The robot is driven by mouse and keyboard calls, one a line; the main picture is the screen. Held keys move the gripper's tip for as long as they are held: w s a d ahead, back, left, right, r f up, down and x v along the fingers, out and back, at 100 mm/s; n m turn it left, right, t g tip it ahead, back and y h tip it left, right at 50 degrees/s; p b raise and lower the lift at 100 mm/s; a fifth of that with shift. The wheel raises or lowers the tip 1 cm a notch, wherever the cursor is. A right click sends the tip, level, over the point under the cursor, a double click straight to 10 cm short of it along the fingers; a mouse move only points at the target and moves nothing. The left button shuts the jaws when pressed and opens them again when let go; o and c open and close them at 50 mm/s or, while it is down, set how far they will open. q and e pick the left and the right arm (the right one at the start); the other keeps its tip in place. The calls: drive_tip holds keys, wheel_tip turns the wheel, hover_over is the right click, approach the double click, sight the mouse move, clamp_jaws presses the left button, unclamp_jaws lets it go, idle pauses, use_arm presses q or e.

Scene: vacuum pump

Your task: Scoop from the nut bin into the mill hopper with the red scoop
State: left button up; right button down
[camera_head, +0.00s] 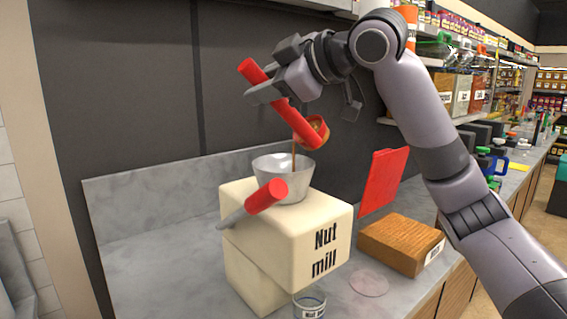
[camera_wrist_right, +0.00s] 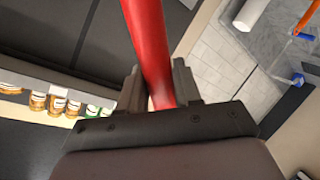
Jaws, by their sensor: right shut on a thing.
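My right gripper (camera_head: 277,90) is shut on the handle of the red scoop (camera_head: 287,112), above the nut mill. The scoop is tilted, and its bowl (camera_head: 313,132) hangs over the grey hopper (camera_head: 283,179). A thin brown stream runs down from the bowl into the hopper. The hopper sits on top of the cream nut mill (camera_head: 308,222). In the right wrist view the red handle (camera_wrist_right: 150,50) stands between the gripper's two fingers (camera_wrist_right: 158,92); the bowl is out of that view. My left gripper is not in view.
A red-handled lever (camera_head: 265,197) sticks out from the mill's front. A labelled jar (camera_head: 310,303) stands below the mill. A clear round lid (camera_head: 369,283) lies on the counter, and an upright red panel (camera_head: 384,180) stands behind the bin. Shelves with goods line the right.

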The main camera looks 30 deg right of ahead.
drive_tip(key=shift+a+f+n+g+h, duration=0.3)
drive_tip(key=shift+a+f+n+h, duration=0.5)
drive_tip(key=shift+a+f+n, duration=0.6)
idle(1.4)
drive_tip(key=shift+a+f, duration=0.15)
drive_tip(key=shift+f, duration=0.15)
drive_tip(key=shift+a+f, duration=0.15)
drive_tip(key=shift+f, duration=0.3)
drive_tip(key=shift+a+f+n+h, duration=0.2)
drive_tip(key=shift+f+h, duration=0.05)
drive_tip(key=shift+f, duration=0.35)
drive_tip(key=shift+a+f+n+h, duration=0.2)
drive_tip(key=shift+f+h, duration=0.05)
drive_tip(key=shift+f, duration=0.35)
